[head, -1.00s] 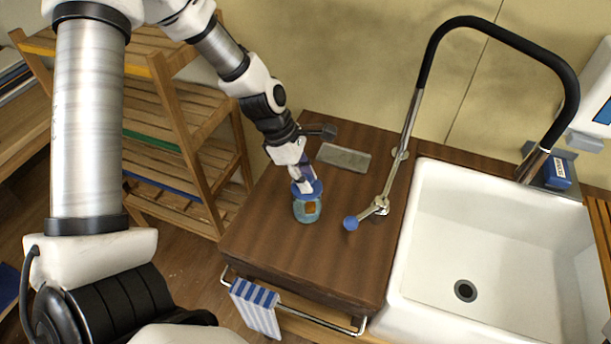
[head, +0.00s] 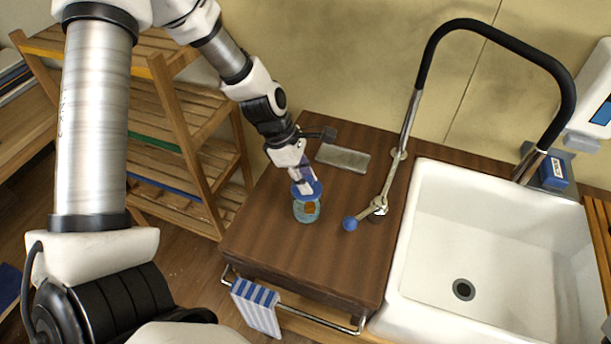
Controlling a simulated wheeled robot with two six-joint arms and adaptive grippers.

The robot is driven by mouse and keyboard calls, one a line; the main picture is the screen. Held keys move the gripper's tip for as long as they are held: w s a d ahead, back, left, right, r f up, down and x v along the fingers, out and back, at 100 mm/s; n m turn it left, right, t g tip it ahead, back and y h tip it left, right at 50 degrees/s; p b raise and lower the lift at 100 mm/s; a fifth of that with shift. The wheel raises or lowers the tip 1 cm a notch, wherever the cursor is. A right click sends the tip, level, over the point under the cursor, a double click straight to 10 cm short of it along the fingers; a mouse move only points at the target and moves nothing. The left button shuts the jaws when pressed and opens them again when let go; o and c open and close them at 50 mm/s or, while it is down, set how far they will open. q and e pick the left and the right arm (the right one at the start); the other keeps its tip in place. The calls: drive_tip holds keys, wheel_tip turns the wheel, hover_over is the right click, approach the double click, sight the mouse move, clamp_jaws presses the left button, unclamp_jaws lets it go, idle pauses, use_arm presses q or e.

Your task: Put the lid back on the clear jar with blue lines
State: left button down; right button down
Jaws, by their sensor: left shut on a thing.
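The clear jar (head: 307,212) stands upright on the brown wooden counter; something orange-brown shows inside it. The blue lid (head: 306,190) is over the jar's mouth, level or nearly so. My left gripper (head: 303,182) comes down from above and is shut on the lid. I cannot tell whether the lid touches the jar's rim. The lid and gripper hide the jar's mouth. My right gripper is not in view.
A faucet lever with a blue ball knob (head: 350,224) stands right of the jar. A grey flat plate (head: 343,158) lies behind. The white sink (head: 500,260) is at the right, a striped towel (head: 256,306) hangs in front. The counter's front is clear.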

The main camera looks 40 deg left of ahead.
use_arm(q)
drive_tip(key=shift+p, duration=0.3)
idle(0.5)
idle(0.3)
drive_tip(key=shift+c, duration=1.8)
unclamp_jaws()
wheel_tip(320, 180, up, 5)
drive_tip(key=p, duration=0.5)
drive_tip(key=shift+f+p, duration=0.1)
drive_tip(key=shift+p, duration=0.2)
drive_tip(key=shift+r, duration=1.1)
clamp_jaws()
drive_tip(key=shift+f, duration=0.2)
